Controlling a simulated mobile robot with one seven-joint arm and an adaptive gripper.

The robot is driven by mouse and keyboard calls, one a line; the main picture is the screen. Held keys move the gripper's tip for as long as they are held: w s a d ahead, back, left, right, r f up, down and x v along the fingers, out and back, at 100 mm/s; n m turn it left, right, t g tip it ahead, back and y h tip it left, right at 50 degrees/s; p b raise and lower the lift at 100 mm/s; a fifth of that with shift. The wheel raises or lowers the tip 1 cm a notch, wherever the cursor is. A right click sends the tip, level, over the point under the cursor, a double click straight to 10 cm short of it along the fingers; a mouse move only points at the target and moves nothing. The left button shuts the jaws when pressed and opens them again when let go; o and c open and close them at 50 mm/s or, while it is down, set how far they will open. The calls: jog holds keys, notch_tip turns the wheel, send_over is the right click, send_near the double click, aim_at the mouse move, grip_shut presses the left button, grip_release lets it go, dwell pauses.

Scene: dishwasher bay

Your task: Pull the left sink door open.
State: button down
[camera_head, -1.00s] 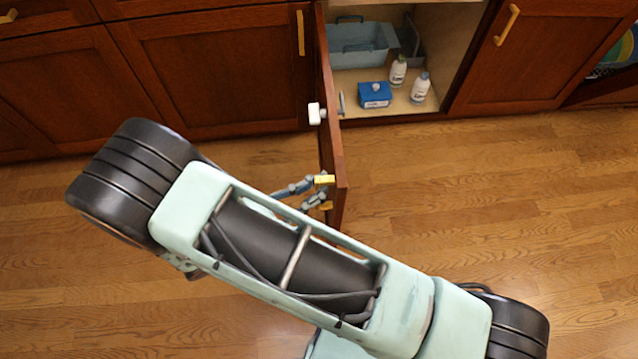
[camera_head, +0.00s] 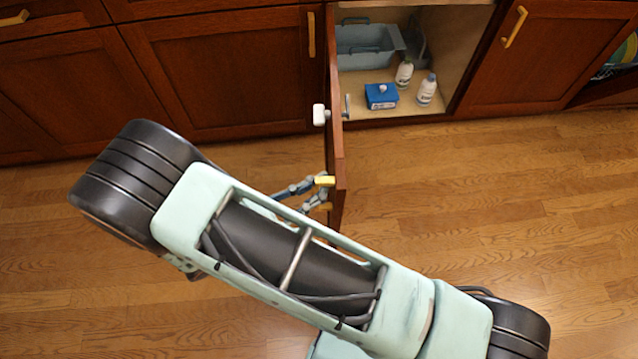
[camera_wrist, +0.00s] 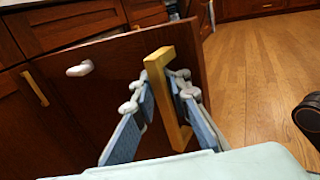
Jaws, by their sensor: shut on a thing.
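The left sink door (camera_head: 336,135) is dark red wood and stands swung wide open, nearly edge-on in the head view. Its face fills the middle of the wrist view (camera_wrist: 110,85). Its yellow handle (camera_wrist: 168,95) runs between the two blue-padded fingers of my gripper (camera_wrist: 166,105). My gripper is shut on the handle. In the head view my gripper (camera_head: 312,193) meets the handle (camera_head: 325,181) near the door's free end, partly hidden by my arm.
The opened cabinet holds a grey-blue bin (camera_head: 365,48), a blue box (camera_head: 381,96) and two white bottles (camera_head: 404,73) (camera_head: 426,90). A white knob-like fitting (camera_head: 319,115) sticks out from the door's face. Wooden floor (camera_head: 500,180) is clear to the right.

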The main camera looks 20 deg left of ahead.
jog(key=shift+s+d+f, duration=0.15)
jog(key=shift+s, duration=0.1)
jog(key=c, duration=2)
grip_release()
jog(key=shift+o, duration=0.2)
jog(key=shift+w, duration=0.1)
jog(key=v, duration=1.2)
